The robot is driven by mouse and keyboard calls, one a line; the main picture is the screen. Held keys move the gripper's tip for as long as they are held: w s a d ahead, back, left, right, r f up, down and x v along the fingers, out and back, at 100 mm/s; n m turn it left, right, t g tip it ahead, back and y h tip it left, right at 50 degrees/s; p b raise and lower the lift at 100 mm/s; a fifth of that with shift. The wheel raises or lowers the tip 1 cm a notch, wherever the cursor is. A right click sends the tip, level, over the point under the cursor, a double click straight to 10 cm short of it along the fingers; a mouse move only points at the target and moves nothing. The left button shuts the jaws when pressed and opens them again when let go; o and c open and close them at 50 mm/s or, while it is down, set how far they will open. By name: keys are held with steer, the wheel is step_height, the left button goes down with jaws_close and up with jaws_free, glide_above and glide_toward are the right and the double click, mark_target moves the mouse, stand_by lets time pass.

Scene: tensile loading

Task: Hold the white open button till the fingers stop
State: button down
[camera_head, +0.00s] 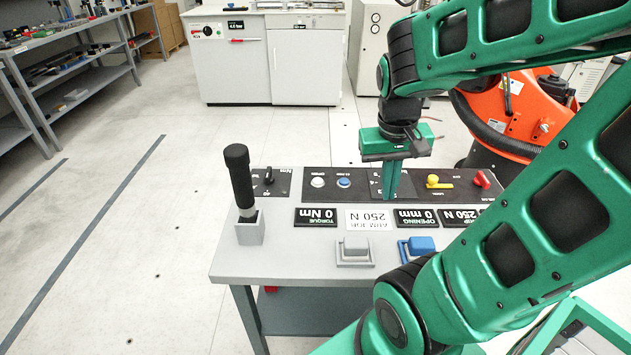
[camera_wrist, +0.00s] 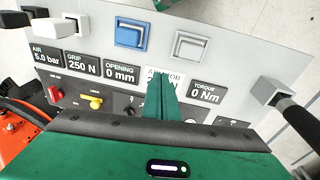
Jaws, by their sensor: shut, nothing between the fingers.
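The white open button (camera_head: 318,182) is a small round cap on the dark control panel (camera_head: 290,195) at the back of the grey bench, left of a blue button (camera_head: 344,183). My gripper (camera_head: 391,198) points down with its green fingers together and empty. It is to the right of both buttons in the head view; whether the fingertips touch the panel cannot be told. In the wrist view the shut fingers (camera_wrist: 160,80) overlap a white 250 N display (camera_wrist: 152,74). My gripper's body hides much of the panel there. The opening display (camera_head: 415,218) reads 0 mm.
A yellow lever (camera_head: 438,182) and a red knob (camera_head: 482,179) are to the right on the panel. A black-handled lever (camera_head: 240,178) stands upright at the left. Grey (camera_head: 355,250) and blue (camera_head: 417,247) blocks sit in front. An orange robot (camera_head: 515,110) stands behind.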

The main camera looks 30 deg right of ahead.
steer(key=w+d+f+n+t+h, duration=0.1)
steer(key=w+d+h, duration=0.1)
steer(key=w, duration=0.6)
steer(key=w+d+f+n+t+h, duration=0.1)
steer(key=w+d+f+h, duration=0.1)
steer(key=w, duration=0.5)
steer(key=n+t+h, duration=0.2)
steer(key=n+t, duration=0.1)
glide_above(317, 183)
steer(key=shift+w+f, duration=0.15)
steer(key=shift+f, duration=1.25)
steer(key=shift+f, duration=4.4)
steer(key=shift+f, duration=0.9)
